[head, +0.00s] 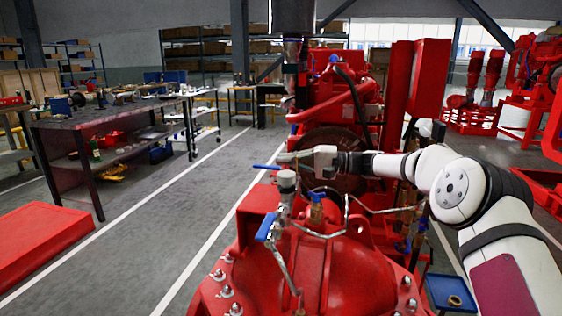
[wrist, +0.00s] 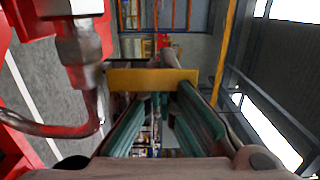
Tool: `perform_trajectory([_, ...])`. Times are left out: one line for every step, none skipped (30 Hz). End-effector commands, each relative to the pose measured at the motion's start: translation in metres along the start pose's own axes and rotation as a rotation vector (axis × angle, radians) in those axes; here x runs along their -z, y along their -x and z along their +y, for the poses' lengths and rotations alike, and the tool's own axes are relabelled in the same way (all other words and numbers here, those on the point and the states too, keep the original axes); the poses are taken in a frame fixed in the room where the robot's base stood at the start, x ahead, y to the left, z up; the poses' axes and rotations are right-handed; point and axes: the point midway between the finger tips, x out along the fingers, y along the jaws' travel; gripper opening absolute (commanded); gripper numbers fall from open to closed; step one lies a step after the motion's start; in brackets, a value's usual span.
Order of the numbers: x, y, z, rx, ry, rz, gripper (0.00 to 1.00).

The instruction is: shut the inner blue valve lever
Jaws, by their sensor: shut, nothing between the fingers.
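The farther blue lever (head: 267,167) sticks out flat to the left, just below my gripper's tip. The nearer blue lever (head: 266,227) is tilted, beside a metal pipe fitting (head: 287,182). I cannot tell for certain which is the inner one. My gripper (head: 284,157) is shut and empty, pointing left above the fitting; whether it touches the farther lever is unclear. In the wrist view my gripper (wrist: 153,95) has a yellow bar across its fingers, and no blue lever can be made out.
The red pump casing (head: 340,270) fills the front, with bent thin pipes (head: 345,215) under my arm. In the wrist view a metal fitting with a curved pipe (wrist: 92,75) stands close at the left. Open floor (head: 170,215) lies left, before a workbench (head: 110,125).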

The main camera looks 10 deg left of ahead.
Motion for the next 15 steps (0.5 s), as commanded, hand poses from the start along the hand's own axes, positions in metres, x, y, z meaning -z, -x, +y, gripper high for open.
perform_trajectory([0.001, 0.006, -0.004, 0.003, 0.004, 0.001, 0.0])
perform_trajectory([0.001, 0.01, -0.004, 0.003, 0.004, 0.0, 0.0])
perform_trajectory([0.002, 0.015, -0.004, 0.003, 0.004, 0.001, 0.0])
perform_trajectory([0.003, 0.019, -0.004, 0.003, 0.004, 0.001, 0.0])
perform_trajectory([0.004, 0.024, -0.004, 0.002, 0.004, 0.002, 0.0])
perform_trajectory([0.004, 0.029, -0.004, 0.003, 0.003, 0.001, 0.0])
perform_trajectory([0.005, 0.034, -0.004, 0.003, 0.003, 0.001, 0.0])
perform_trajectory([0.005, 0.038, -0.004, 0.004, 0.003, 0.001, 0.0])
perform_trajectory([0.006, 0.045, -0.004, 0.004, 0.003, 0.002, 0.0])
perform_trajectory([0.007, 0.05, -0.004, 0.003, 0.003, 0.002, 0.0])
perform_trajectory([0.008, 0.054, -0.004, 0.003, 0.003, 0.001, 0.0])
perform_trajectory([0.008, 0.061, -0.004, 0.003, 0.004, 0.001, 0.0])
perform_trajectory([0.009, 0.065, -0.004, 0.003, 0.004, 0.001, 0.0])
perform_trajectory([0.01, 0.069, -0.003, 0.003, 0.004, 0.001, 0.0])
perform_trajectory([0.01, 0.073, -0.003, 0.003, 0.003, 0.0, 0.0])
